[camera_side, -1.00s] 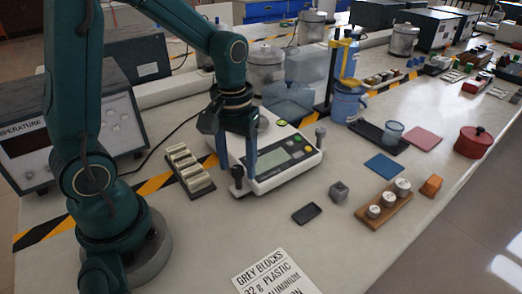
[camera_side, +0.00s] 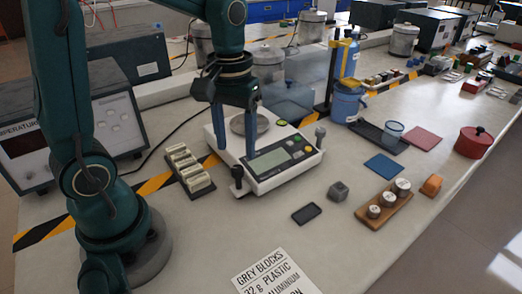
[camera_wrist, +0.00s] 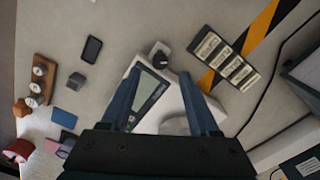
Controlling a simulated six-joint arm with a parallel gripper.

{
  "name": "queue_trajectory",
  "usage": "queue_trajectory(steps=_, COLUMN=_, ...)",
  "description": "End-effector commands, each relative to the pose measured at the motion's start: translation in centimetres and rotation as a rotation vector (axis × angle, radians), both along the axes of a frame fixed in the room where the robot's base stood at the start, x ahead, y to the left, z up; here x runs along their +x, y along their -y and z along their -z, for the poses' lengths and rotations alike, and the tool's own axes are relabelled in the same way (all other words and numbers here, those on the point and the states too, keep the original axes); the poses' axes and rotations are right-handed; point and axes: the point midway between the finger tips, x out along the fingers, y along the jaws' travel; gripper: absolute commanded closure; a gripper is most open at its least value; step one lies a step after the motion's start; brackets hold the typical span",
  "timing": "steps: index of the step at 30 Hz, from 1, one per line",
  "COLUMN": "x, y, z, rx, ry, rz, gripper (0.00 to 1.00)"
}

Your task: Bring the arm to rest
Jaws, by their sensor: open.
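My gripper (camera_side: 231,128) is above the white balance with the grey display (camera_side: 272,162), near its round metal pan (camera_side: 250,124). Its two blue-grey fingers are spread apart with nothing between them. In the wrist view my gripper (camera_wrist: 160,98) is also open and empty, its fingers over the balance (camera_wrist: 168,100). The balance pan is partly hidden by the fingers in the wrist view.
A grey block (camera_side: 338,191) and a small black tray (camera_side: 306,213) lie in front of the balance. A wooden weight holder (camera_side: 384,207) stands to the right. A black rack of pale blocks (camera_side: 190,171) lies left. The front table is clear around a printed card (camera_side: 275,274).

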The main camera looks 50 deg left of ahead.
Motion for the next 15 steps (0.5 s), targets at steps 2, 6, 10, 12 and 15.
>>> queue_trajectory(steps=2, x=0.1, y=0.2, z=-0.3, rx=0.003, ry=0.016, rz=0.007, gripper=0.38)
queue_trajectory(steps=6, x=-0.3, y=0.9, z=-2.1, rx=0.016, ry=0.091, rz=0.036, gripper=0.38)
queue_trajectory(steps=10, x=-1.9, y=2.0, z=-4.0, rx=0.031, ry=0.196, rz=0.103, gripper=0.38)
queue_trajectory(steps=12, x=-2.9, y=2.6, z=-4.7, rx=0.042, ry=0.257, rz=0.154, gripper=0.38)
queue_trajectory(steps=15, x=-4.4, y=3.3, z=-5.3, rx=0.057, ry=0.337, rz=0.232, gripper=0.38)
